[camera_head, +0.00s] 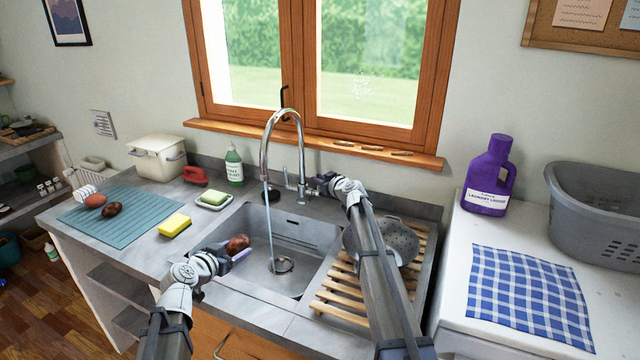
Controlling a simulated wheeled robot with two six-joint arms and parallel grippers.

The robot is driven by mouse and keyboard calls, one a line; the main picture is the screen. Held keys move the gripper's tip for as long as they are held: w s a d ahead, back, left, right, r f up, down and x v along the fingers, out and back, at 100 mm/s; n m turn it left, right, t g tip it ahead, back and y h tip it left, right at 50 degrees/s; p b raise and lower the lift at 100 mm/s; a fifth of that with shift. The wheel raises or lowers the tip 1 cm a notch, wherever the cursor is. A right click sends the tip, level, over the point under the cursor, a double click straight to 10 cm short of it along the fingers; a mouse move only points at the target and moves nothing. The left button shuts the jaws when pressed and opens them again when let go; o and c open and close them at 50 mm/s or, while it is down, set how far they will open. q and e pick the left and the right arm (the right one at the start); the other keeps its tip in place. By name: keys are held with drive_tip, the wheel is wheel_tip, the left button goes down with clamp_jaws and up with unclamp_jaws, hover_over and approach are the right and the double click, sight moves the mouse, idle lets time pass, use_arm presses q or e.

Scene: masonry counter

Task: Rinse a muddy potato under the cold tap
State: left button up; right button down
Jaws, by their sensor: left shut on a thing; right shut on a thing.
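A reddish-brown potato (238,243) with darker patches is in my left gripper (230,253). The gripper is shut on it over the left side of the sink basin (315,235). A thin stream of water (268,215) runs from the curved chrome tap (265,145) towards the drain (282,264). The potato is left of the stream, apart from it. My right gripper (313,186) is shut at the tap's side lever (291,180); its jaws hide part of the lever. Two more potatoes lie on the blue ribbed mat (125,235), one lighter (95,200) and one darker (112,209).
A yellow sponge (175,225), a soap dish (213,199) and a green bottle (234,165) stand left of and behind the sink. A colander (400,240) sits on the slatted wooden rack (335,297) at the right, partly behind my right arm. The counter's front left is clear.

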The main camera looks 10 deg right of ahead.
use_arm(q)
drive_tip(key=shift+f, duration=0.15)
use_arm(e)
drive_tip(key=shift+s, duration=0.1)
drive_tip(key=c, duration=0.9)
unclamp_jaws()
drive_tip(key=shift+o, duration=0.2)
use_arm(q)
drive_tip(key=shift+r+p, duration=0.85)
use_arm(e)
drive_tip(key=v, duration=0.7)
drive_tip(key=shift+s, duration=0.2)
